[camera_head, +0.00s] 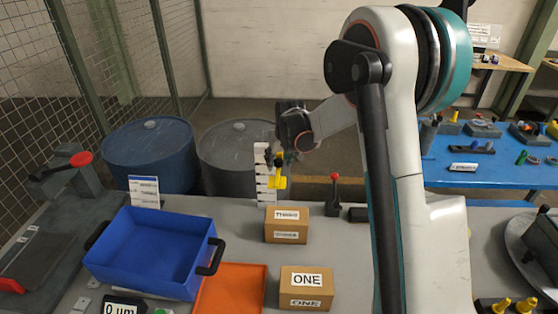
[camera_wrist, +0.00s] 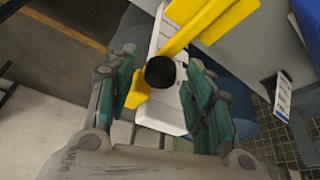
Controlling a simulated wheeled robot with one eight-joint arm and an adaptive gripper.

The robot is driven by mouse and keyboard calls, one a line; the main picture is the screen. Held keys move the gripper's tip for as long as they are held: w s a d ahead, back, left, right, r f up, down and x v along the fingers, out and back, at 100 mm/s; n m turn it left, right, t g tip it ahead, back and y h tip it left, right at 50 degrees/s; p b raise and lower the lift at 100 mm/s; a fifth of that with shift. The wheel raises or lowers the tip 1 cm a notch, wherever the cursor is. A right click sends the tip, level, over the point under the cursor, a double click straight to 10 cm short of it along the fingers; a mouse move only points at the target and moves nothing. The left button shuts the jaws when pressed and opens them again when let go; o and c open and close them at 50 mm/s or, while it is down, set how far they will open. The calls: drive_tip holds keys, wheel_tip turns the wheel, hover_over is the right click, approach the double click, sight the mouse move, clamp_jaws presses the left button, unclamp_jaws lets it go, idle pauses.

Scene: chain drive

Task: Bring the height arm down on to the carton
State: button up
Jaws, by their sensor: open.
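The yellow height arm (camera_head: 279,182) is on a white post with dark graduation marks (camera_head: 263,172), behind the cartons. In the wrist view the yellow arm (camera_wrist: 208,22) crosses the top, and a black round knob (camera_wrist: 162,72) shows in front of it. My gripper (camera_head: 278,160) is at the post, by the upper part of the yellow arm. In the wrist view my gripper (camera_wrist: 160,80) is open, with a finger on either side of the knob; I cannot tell whether they touch it. A carton (camera_head: 286,226) stands in front of the post, below the arm. A second carton marked ONE (camera_head: 306,288) is nearer.
A blue bin (camera_head: 150,250) and an orange tray (camera_head: 230,290) are left of the cartons. A black lever with a red knob (camera_head: 334,190) stands right of the post. Two drums (camera_head: 150,155) are behind the table. My arm covers the right middle of the head view.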

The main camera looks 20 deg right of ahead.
clamp_jaws()
wheel_tip(320, 180, down, 15)
drive_tip(key=b, duration=0.9)
unclamp_jaws()
drive_tip(key=shift+r, duration=0.1)
drive_tip(key=v, duration=1.2)
